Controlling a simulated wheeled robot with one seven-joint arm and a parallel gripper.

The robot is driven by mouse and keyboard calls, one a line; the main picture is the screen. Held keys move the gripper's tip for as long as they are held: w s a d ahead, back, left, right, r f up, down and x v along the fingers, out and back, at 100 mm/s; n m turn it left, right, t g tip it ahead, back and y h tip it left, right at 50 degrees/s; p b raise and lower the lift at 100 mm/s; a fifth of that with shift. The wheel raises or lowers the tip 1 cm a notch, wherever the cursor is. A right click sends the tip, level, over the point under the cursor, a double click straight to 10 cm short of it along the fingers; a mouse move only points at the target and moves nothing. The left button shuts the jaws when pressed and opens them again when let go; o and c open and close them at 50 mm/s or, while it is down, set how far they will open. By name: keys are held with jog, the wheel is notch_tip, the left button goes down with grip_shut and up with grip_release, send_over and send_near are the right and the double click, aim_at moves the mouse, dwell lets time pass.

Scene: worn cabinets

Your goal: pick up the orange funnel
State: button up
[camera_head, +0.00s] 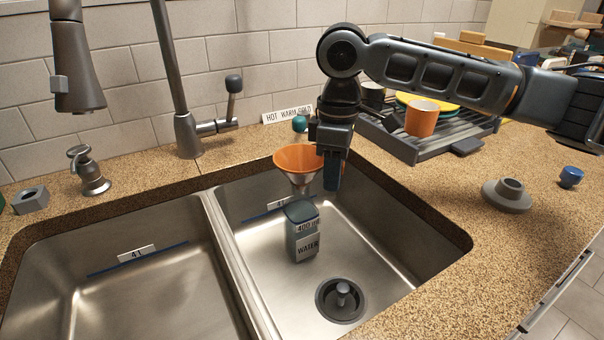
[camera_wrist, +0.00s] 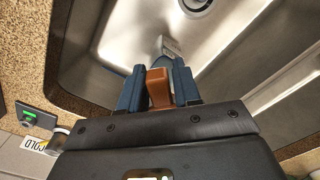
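The orange funnel (camera_head: 297,158) shows in the head view with its wide orange mouth up and a pale, greyish cone below. It is over the right sink basin, above a grey-teal bottle (camera_head: 301,231) labelled 400 ml WATER. I cannot tell whether the spout touches the bottle. My gripper (camera_head: 332,178) points down at the funnel's right side. In the wrist view, an orange-brown part of the funnel (camera_wrist: 159,88) fills the gap between my blue fingers (camera_wrist: 159,92), which appear shut on it. Most of the funnel is hidden there. The bottle (camera_wrist: 171,46) shows beyond the fingers.
The basin's drain plug (camera_head: 341,299) is in front of the bottle. A dish rack (camera_head: 400,146) with an orange cup (camera_head: 422,118) stands to the right, under my arm. A tap (camera_head: 187,135) rises behind the divider. A grey flanged piece (camera_head: 507,195) and blue knob (camera_head: 570,176) are on the right counter.

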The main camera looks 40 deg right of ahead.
grip_shut()
jog(key=shift+r, duration=0.1)
jog(key=shift+r, duration=0.6)
notch_tip(320, 180, up, 3)
jog(key=s+d+r, duration=0.6)
jog(key=s+d, duration=0.1)
jog(key=s, duration=0.2)
jog(key=shift+d+r, duration=0.25)
jog(key=shift+r, duration=0.05)
